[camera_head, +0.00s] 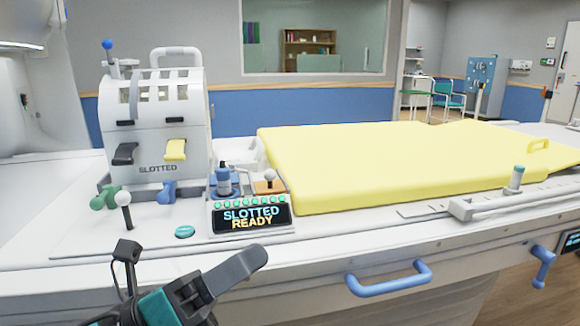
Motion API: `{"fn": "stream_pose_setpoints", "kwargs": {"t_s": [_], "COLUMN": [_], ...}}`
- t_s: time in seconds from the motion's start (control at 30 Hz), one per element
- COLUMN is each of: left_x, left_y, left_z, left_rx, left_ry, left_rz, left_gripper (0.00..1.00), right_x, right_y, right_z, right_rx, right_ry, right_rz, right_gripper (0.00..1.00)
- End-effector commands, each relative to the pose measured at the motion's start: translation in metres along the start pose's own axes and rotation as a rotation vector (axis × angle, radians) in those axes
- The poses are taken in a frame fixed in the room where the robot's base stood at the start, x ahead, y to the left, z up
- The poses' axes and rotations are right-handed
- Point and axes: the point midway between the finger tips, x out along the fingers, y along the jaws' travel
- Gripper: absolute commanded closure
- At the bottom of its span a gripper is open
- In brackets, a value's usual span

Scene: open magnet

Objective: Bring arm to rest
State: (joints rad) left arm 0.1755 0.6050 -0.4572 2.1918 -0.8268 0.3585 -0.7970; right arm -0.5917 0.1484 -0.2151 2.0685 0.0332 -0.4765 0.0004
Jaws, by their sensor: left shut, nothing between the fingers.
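My left gripper (238,271) is at the bottom of the head view, low in front of the white table's (72,252) near edge. It is shut and holds nothing, and its fingers point up and to the right. It is apart from the devices on the table. My right gripper is not in view. A white device marked SLOTTED (158,140) stands on the table at the left, with a black lever and a yellow lever on its front. A display (250,218) reading SLOTTED READY sits right of it.
A yellow pad (390,160) covers much of the table. A blue handle (388,279) sticks out from the table's front side. A white-knobbed stick (125,208) and green and blue knobs stand near the left front. Open floor shows at the lower right.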

Motion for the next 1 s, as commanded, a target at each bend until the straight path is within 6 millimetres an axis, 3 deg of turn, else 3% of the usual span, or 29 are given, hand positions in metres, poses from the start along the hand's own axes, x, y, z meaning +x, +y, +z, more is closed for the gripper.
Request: {"fn": "stream_pose_setpoints", "kwargs": {"t_s": [0.03,0.17,0.3,0.47,0.63,0.67,0.7,0.83,1.0], "left_x": [-0.011,-0.054,-0.122,-0.191,-0.249,-0.238,-0.236,-0.233,-0.231], "left_y": [0.021,0.083,0.140,0.164,0.154,0.145,0.139,0.123,0.103], "left_z": [-0.001,-0.016,-0.072,-0.153,-0.239,-0.215,-0.206,-0.185,-0.162], "left_rx": [-0.220,-0.790,-1.349,-1.812,-2.172,-2.147,-2.134,-2.112,-2.085], "left_ry": [-0.115,-0.432,-0.796,-1.169,-1.552,-1.527,-1.525,-1.537,-1.551], "left_rz": [0.072,0.257,0.446,0.605,0.736,0.719,0.720,0.722,0.725], "left_gripper": [1.00,1.00,1.00,1.00,1.00,1.00,1.00,1.00,1.00], "right_x": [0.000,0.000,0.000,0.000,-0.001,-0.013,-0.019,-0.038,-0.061], "right_y": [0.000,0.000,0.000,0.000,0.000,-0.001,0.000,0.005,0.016], "right_z": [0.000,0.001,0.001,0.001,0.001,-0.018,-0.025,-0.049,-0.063], "right_rx": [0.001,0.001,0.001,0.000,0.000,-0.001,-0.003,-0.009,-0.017], "right_ry": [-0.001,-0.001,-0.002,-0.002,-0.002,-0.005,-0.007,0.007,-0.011], "right_rz": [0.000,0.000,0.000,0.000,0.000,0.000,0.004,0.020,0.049], "right_gripper": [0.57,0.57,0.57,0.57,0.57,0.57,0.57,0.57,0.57]}}
